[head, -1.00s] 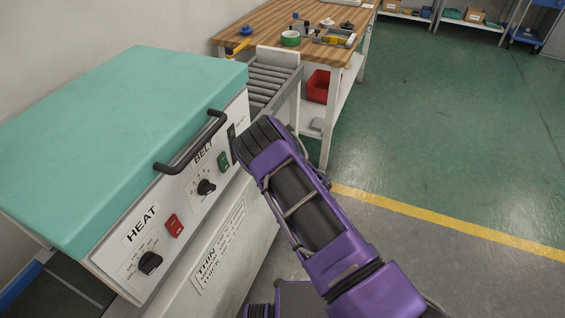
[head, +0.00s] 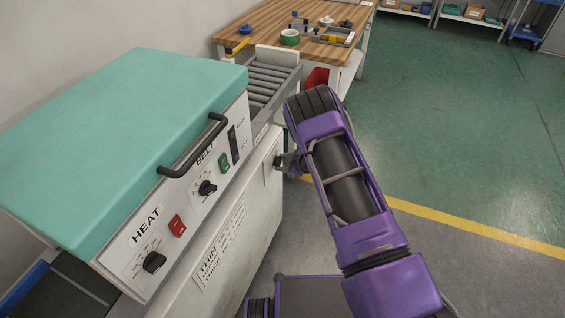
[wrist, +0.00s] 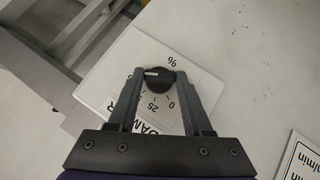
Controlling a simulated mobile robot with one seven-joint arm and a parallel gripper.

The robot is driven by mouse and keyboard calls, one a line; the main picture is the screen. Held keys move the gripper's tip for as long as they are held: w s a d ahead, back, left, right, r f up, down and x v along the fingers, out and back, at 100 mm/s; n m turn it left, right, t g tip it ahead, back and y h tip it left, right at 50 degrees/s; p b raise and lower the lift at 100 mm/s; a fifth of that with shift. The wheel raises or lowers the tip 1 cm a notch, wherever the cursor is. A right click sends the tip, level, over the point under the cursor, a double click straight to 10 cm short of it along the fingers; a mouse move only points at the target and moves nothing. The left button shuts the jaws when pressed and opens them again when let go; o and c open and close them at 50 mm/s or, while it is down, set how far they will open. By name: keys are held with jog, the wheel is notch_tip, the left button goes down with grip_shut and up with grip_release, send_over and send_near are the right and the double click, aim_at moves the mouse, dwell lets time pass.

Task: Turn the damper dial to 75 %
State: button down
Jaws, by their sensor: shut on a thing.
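In the wrist view the damper dial is a round black knob (wrist: 158,80) with a short white mark on its left part. It sits on a white plate (wrist: 108,87) with a % sign, 0, 25 and part of the DAMPER lettering showing; other numbers are partly hidden by the left finger. My gripper (wrist: 159,77) is shut on the knob, one finger on each side. In the head view my gripper (head: 283,162) is small, against the right end of the machine's lower body, and the dial is hidden there.
The machine's turquoise lid (head: 120,130) and black handle (head: 193,148) are left of my arm. Its panel has a HEAT knob (head: 154,262), a BELT knob (head: 207,188) and a red switch (head: 177,226). A roller conveyor (head: 270,82) and wooden table (head: 250,52) stand behind. Floor on the right is clear.

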jog(key=shift+c, duration=1.6)
grip_release()
jog(key=p+v, duration=0.2)
jog(key=v, duration=1.5)
jog(key=shift+r, duration=0.2)
jog(key=shift+s+d, duration=0.1)
